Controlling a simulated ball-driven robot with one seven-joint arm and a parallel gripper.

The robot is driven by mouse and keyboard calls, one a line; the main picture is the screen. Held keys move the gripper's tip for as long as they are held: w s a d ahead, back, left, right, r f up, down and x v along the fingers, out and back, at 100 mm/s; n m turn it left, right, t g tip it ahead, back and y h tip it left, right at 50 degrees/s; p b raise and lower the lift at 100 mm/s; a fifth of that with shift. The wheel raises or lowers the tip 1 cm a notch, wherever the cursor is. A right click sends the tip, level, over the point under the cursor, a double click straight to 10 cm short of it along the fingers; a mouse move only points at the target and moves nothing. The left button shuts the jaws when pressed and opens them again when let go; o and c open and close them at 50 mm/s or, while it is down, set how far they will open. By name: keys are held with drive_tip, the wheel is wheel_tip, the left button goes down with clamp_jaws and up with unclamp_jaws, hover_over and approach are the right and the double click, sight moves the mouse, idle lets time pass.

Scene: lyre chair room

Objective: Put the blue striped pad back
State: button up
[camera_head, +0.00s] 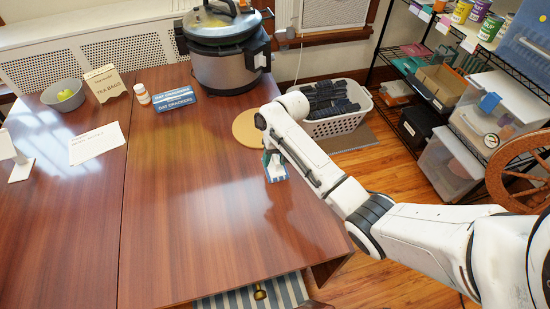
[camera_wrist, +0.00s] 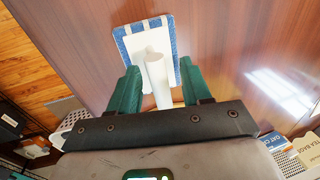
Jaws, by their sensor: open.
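A small pad (camera_head: 278,174) with blue edging and a white top lies on the wooden table near its right edge. In the wrist view the pad (camera_wrist: 133,45) shows a fluffy blue-and-white border around a white plate, with a white upright handle (camera_wrist: 156,75) on it. My gripper (camera_wrist: 158,78) is open, its green fingers on either side of the handle with gaps visible. In the head view my gripper (camera_head: 272,160) is right over the pad and partly hides it. A blue-and-white striped surface (camera_head: 230,299) shows below the table's front edge, with a brass object (camera_head: 260,291) on it.
A pressure cooker (camera_head: 222,65), a round tan board (camera_head: 247,128), a blue cracker box (camera_head: 174,99), a white bottle (camera_head: 142,94), a tea bags holder (camera_head: 105,84) and a bowl (camera_head: 62,94) stand at the back. The table's middle (camera_head: 180,200) is clear. A laundry basket (camera_head: 335,122) stands beyond the right edge.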

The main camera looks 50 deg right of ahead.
drive_tip(key=shift+r, duration=0.1)
wheel_tip(320, 180, up, 12)
drive_tip(key=s+d, duration=0.2)
drive_tip(key=s+a+f+n, duration=0.1)
drive_tip(key=s+a+f, duration=0.25)
drive_tip(key=a, duration=0.45)
drive_tip(key=s+a+f+n, duration=0.2)
drive_tip(key=s+a+f, duration=0.15)
drive_tip(key=a, duration=0.35)
drive_tip(key=shift+n, duration=0.9)
drive_tip(key=s+a+f, duration=0.1)
drive_tip(key=s, duration=0.2)
drive_tip(key=s+a+f, duration=0.1)
drive_tip(key=s, duration=0.3)
drive_tip(key=s+a+f, duration=0.1)
drive_tip(key=s, duration=0.2)
drive_tip(key=shift+s+a+f, duration=0.1)
drive_tip(key=shift+s+a, duration=0.1)
drive_tip(key=shift+a, duration=0.15)
drive_tip(key=shift+n+h, duration=0.6)
drive_tip(key=shift+h, duration=0.2)
drive_tip(key=s, duration=0.2)
drive_tip(key=s+d, duration=0.1)
drive_tip(key=s, duration=0.3)
drive_tip(key=shift+s+d+r, duration=0.15)
drive_tip(key=shift+d+r, duration=0.05)
drive_tip(key=shift+r, duration=0.05)
drive_tip(key=shift+s+d+r, duration=0.1)
drive_tip(key=shift+s+d, duration=0.1)
drive_tip(key=shift+s, duration=0.2)
